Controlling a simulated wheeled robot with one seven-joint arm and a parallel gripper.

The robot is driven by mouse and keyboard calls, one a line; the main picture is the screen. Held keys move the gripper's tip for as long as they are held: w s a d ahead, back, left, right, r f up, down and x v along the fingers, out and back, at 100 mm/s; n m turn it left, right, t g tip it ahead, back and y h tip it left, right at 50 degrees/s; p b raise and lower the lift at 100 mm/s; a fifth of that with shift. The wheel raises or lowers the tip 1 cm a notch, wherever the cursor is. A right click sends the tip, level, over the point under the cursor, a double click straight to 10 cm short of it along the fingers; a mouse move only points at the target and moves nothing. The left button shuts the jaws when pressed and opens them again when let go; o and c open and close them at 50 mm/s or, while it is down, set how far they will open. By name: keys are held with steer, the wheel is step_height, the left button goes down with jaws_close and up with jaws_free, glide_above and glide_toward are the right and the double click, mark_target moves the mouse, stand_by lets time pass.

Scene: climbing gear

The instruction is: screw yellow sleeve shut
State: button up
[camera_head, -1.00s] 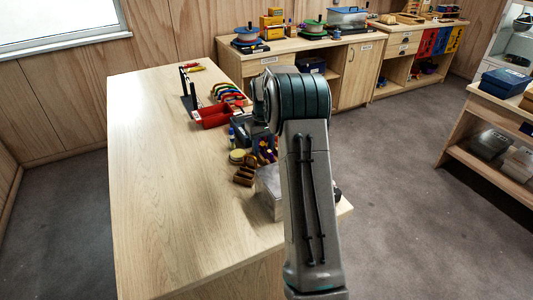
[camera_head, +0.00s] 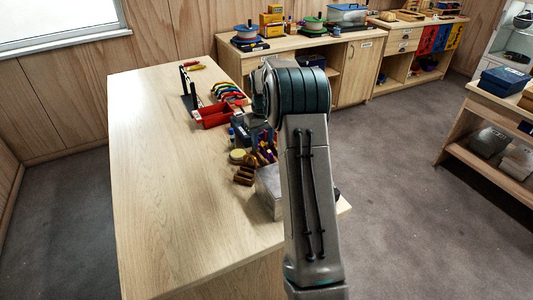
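My arm (camera_head: 308,190) stands in front of the right side of the wooden table and hides part of it. My gripper is not visible; it is hidden behind the arm's upper joint. No yellow sleeve can be made out for certain. Colourful curved pieces, possibly carabiners (camera_head: 228,91), lie in a row on the table behind a red tray (camera_head: 214,116). A black upright stand (camera_head: 188,90) is to their left.
The left half of the table (camera_head: 155,180) is bare. Near my arm are a round yellowish item (camera_head: 237,155), a brown divided box (camera_head: 244,176) and a clear bin (camera_head: 268,192). A back counter (camera_head: 345,80) holds reels and boxes. Grey floor lies right.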

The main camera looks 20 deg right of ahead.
steer(key=shift+a, duration=0.65)
steer(key=shift+f, duration=0.15)
steer(key=shift+f+b, duration=0.95)
steer(key=shift+f, duration=0.35)
steer(key=shift+d, duration=0.7)
steer(key=shift+r+p, duration=0.2)
steer(key=shift+p, duration=0.1)
steer(key=shift+r+p, duration=1)
steer(key=shift+r, duration=0.35)
